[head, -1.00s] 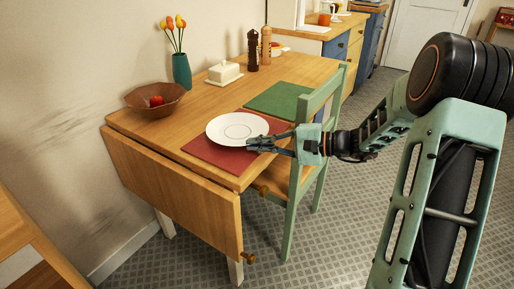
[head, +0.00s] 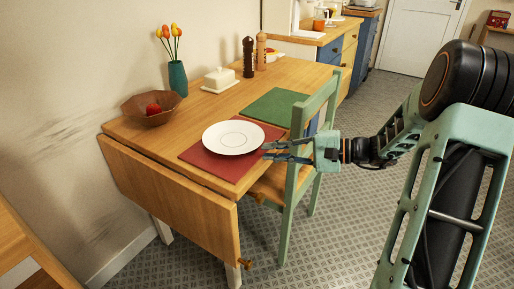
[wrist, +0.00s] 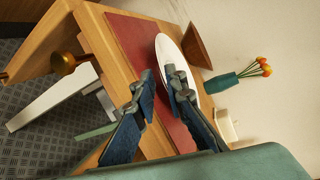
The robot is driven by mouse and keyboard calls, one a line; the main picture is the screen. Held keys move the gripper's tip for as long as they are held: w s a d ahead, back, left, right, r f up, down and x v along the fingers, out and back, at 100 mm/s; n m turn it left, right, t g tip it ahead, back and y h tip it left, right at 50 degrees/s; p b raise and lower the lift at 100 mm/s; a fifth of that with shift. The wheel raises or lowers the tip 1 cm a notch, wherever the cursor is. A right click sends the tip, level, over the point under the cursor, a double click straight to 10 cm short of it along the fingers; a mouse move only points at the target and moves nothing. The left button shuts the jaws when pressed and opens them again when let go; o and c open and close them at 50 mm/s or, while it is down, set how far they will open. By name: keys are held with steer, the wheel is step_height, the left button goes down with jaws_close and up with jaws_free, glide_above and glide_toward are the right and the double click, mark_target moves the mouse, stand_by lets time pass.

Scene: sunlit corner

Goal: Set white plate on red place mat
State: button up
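The white plate (head: 233,137) lies flat on the red place mat (head: 207,165) on the wooden table. In the wrist view the plate (wrist: 168,52) shows edge-on over the red mat (wrist: 124,35). My gripper (head: 266,152) is just right of the plate's rim, at the right edge of the mat, with its fingers pointing at the plate. In the wrist view the two fingers (wrist: 160,78) are spread apart with nothing held between them. The plate appears clear of the fingers.
A green place mat (head: 274,107) lies farther back. A green chair (head: 298,170) stands close beside the table, by my gripper. A brown bowl with a red fruit (head: 153,109), a teal vase (head: 178,76), a butter dish (head: 219,80) and two mills (head: 248,58) stand on the table.

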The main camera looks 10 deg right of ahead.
steer(key=p+v, duration=0.1)
steer(key=v, duration=0.5)
